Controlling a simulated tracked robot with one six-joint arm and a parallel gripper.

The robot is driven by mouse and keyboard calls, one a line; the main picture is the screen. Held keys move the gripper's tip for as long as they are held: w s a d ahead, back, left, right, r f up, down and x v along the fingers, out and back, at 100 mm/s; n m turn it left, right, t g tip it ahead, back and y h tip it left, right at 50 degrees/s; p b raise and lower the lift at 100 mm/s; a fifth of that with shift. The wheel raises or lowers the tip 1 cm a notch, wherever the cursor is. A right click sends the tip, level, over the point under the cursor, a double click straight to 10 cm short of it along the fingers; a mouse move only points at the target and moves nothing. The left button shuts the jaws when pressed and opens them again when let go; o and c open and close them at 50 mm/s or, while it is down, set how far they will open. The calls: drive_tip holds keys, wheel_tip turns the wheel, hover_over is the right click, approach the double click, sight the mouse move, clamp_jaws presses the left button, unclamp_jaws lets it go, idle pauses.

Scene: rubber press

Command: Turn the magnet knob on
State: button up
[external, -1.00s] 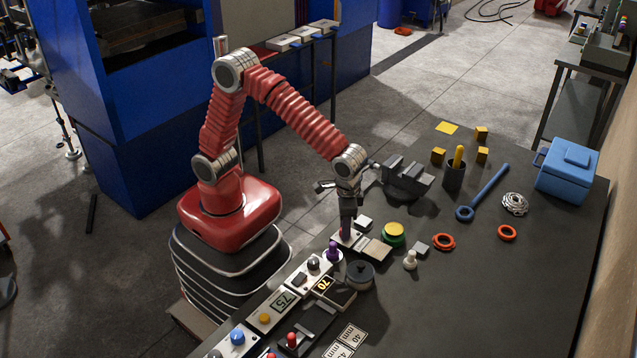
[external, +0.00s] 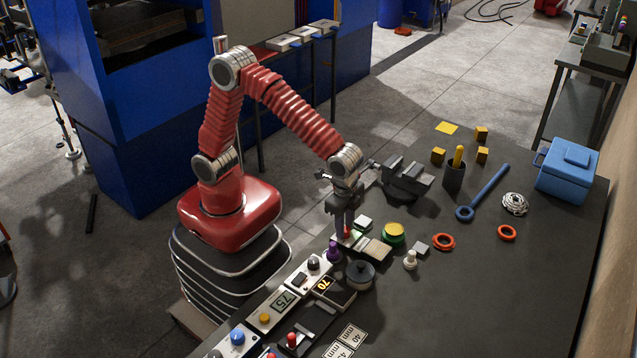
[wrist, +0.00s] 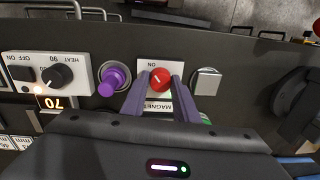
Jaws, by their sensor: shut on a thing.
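The magnet knob (wrist: 160,79) is red with a pale pointer line. It stands on a white plate (wrist: 147,65) whose labels MAGNET and ON appear upside down in the wrist view. My gripper (wrist: 160,84) has one finger on each side of the knob and is shut on it. In the external view the red knob (external: 347,232) shows small between the fingers of my gripper (external: 344,229), which points down at the bench. Part of the plate lies behind the fingers.
A purple knob (wrist: 115,81) stands close on the left of the plate in the wrist view, with the heat panel (wrist: 78,68) beyond it. A pale square block (wrist: 206,82) is close on the right. A vise (external: 404,181) and a yellow-green button (external: 394,233) are nearby.

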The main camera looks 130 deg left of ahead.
idle(0.4)
drive_tip(key=o, duration=1.1)
drive_tip(key=shift+c, duration=0.2)
wheel_tip(320, 180, up, 14)
drive_tip(key=shift+d+f, duration=0.15)
drive_tip(key=shift+d, duration=0.25)
